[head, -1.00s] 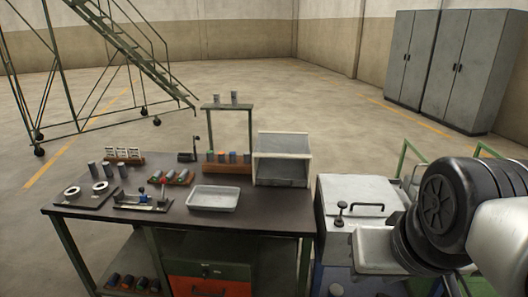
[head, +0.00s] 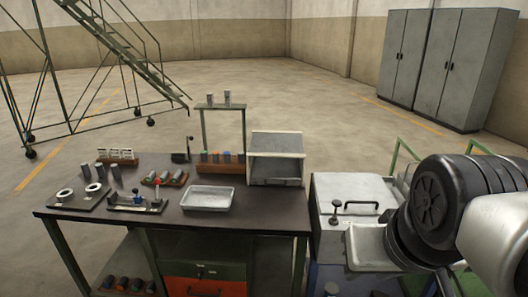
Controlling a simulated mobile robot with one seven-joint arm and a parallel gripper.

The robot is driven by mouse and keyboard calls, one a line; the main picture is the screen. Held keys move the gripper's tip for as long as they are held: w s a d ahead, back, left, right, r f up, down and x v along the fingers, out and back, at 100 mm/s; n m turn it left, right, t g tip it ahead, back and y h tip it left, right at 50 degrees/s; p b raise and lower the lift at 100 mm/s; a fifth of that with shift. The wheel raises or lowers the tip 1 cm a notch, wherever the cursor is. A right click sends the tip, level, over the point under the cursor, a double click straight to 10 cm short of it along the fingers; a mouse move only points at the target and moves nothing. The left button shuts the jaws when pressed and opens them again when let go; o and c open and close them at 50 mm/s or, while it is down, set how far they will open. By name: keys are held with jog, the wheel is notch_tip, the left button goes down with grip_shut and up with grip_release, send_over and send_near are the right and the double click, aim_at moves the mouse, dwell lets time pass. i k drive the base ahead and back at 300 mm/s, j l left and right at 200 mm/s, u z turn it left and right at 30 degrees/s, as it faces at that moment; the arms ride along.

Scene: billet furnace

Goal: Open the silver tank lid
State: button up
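The silver tank (head: 326,243) stands just right of the workbench. Its flat silver lid (head: 352,188) lies shut on top. A black bar handle (head: 360,204) runs along the lid's front part, and a black knob on a short stem (head: 335,209) stands to the left of it. My arm fills the right side of the head view, with its black joint in front of the tank's right side. My gripper cannot be made out; the arm's bulk covers that area.
A shallow pale tray (head: 366,247) sits at the tank's front right, partly behind my arm. The dark workbench (head: 150,220) on the left holds a metal tray (head: 208,198), an open-fronted grey box (head: 277,158) and several small racks. Green rails (head: 402,153) stand behind my arm.

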aim_at(359, 193)
jog(key=i+l, duration=0.15)
jog(key=i, duration=1)
jog(key=l+z, duration=0.05)
